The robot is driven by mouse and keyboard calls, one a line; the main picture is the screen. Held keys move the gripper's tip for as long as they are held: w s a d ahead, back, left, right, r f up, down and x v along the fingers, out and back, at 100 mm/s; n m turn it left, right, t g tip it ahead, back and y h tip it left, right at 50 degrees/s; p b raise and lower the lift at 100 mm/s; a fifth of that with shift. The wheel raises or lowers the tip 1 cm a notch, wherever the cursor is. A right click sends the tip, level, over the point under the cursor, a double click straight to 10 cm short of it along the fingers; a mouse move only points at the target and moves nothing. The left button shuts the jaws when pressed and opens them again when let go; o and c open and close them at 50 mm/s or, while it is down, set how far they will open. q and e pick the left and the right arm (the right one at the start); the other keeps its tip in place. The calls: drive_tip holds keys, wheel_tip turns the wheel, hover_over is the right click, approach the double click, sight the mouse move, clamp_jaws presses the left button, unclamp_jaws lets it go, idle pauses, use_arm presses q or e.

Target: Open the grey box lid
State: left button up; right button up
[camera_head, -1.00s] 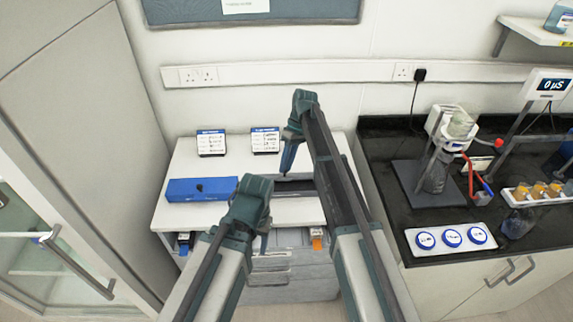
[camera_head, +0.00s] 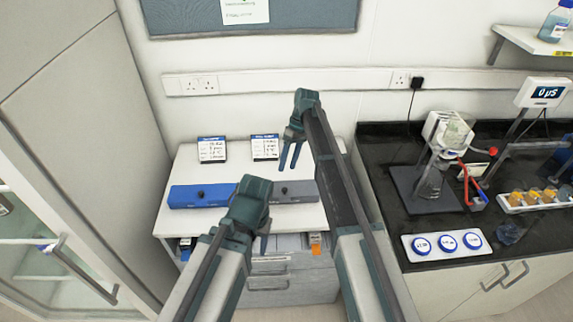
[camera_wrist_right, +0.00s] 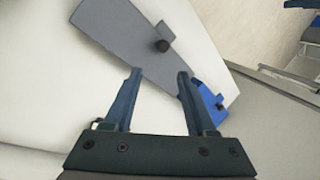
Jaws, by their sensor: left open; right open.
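The grey box (camera_head: 304,190) lies on the white table, partly hidden on its left by my left arm. A grey lid with a dark round knob (camera_head: 285,190) covers the part I see; the lid also shows in the right wrist view (camera_wrist_right: 118,35). My right gripper (camera_head: 288,168) is open and empty, its fingers pointing down above and behind the grey box, apart from the knob. In the right wrist view nothing is between its fingers (camera_wrist_right: 155,85). My left gripper (camera_head: 264,242) is open, low at the table's front edge, seen nearly edge-on.
A blue box (camera_head: 200,196) with a knob lies left of the grey one. Two label cards (camera_head: 212,149) (camera_head: 265,147) stand behind them. A black bench (camera_head: 380,150) with lab equipment is at right. A tall cabinet (camera_head: 75,110) stands at left.

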drive_tip(key=p+v, duration=0.8)
drive_tip(key=v, duration=0.2)
drive_tip(key=shift+r, duration=0.2)
